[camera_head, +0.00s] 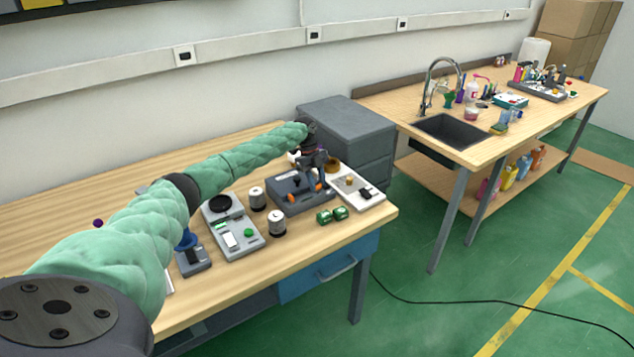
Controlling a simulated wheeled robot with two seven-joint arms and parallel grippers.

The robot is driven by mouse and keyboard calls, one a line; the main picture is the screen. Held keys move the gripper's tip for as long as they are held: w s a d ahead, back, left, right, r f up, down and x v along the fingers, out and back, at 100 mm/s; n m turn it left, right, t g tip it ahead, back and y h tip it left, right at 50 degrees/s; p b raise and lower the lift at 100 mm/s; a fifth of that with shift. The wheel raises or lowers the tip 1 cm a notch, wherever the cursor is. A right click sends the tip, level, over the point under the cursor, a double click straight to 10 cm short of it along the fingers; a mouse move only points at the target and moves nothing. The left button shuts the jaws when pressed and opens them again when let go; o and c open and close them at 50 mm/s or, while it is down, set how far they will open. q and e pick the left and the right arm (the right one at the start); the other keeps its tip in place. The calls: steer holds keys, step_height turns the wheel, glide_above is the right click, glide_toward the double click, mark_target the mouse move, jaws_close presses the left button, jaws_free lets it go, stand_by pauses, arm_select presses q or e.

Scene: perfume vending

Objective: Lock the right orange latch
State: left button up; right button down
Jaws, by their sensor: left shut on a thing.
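A dark grey device (290,203) stands on the near wooden table, towards its right end. It carries two small orange latches, the left one (292,198) and the right orange latch (319,185). My left arm in a green sleeve reaches across the table from the left. My left gripper (318,166) is dark and small in the picture, at the right part of the device. It is shut at the right orange latch, though the fingertips and the exact contact are hard to make out. My right gripper is not in view.
A white tray (368,198) lies right of the device. A grey drawer cabinet (350,125) stands behind. The table's front right corner is clear.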

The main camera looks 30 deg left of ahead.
arm_select(q)
steer(key=n+t, duration=0.1)
steer(key=n, duration=0.2)
steer(key=shift+s, duration=0.1)
steer(key=shift+n+t, duration=0.3)
steer(key=shift+n, duration=0.2)
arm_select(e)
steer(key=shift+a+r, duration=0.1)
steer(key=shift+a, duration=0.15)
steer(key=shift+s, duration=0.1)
arm_select(q)
steer(key=o, duration=0.8)
steer(key=shift+o, duration=0.9)
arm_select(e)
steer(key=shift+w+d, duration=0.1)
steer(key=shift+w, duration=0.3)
arm_select(q)
steer(key=shift+a+r, duration=0.1)
steer(key=shift+r, duration=0.05)
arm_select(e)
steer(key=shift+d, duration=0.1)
